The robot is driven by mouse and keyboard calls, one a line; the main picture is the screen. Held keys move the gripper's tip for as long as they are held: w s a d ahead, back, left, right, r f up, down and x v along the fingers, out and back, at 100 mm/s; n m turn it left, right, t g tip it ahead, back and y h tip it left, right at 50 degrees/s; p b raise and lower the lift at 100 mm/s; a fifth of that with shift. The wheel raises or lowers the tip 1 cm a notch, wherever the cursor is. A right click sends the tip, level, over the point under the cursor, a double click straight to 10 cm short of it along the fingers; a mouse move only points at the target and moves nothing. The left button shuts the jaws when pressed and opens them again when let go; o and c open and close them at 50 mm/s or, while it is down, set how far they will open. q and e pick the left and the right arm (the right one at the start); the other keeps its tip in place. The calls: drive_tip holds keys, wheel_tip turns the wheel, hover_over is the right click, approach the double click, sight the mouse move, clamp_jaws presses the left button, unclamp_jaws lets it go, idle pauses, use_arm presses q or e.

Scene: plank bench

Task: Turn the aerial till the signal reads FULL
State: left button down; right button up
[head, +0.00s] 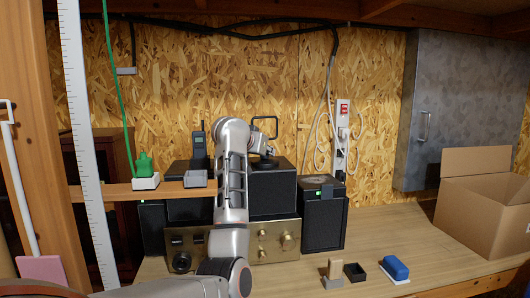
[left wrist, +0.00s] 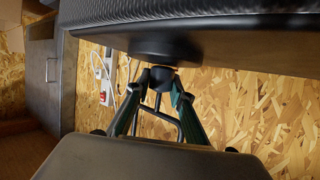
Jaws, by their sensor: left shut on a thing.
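The aerial, a dark loop (head: 277,127), stands on top of a black box (head: 272,192) at the back of the bench. My left gripper (head: 262,157) reaches it from the front and is shut on the aerial. In the left wrist view, my left gripper's fingers (left wrist: 161,84) close around the aerial's dark stem just off its round base (left wrist: 165,50). The arm hides part of the box and the gold-fronted unit (head: 272,240) below. I cannot make out a signal reading. My right gripper is not in view.
A black speaker-like box (head: 322,222) with a small green light stands to the right. A shelf (head: 120,190) at left holds a green item (head: 144,165) and a handset (head: 199,147).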

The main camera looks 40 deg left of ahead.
use_arm(q)
drive_tip(key=c, duration=1.8)
unclamp_jaws()
drive_tip(key=shift+o, duration=0.2)
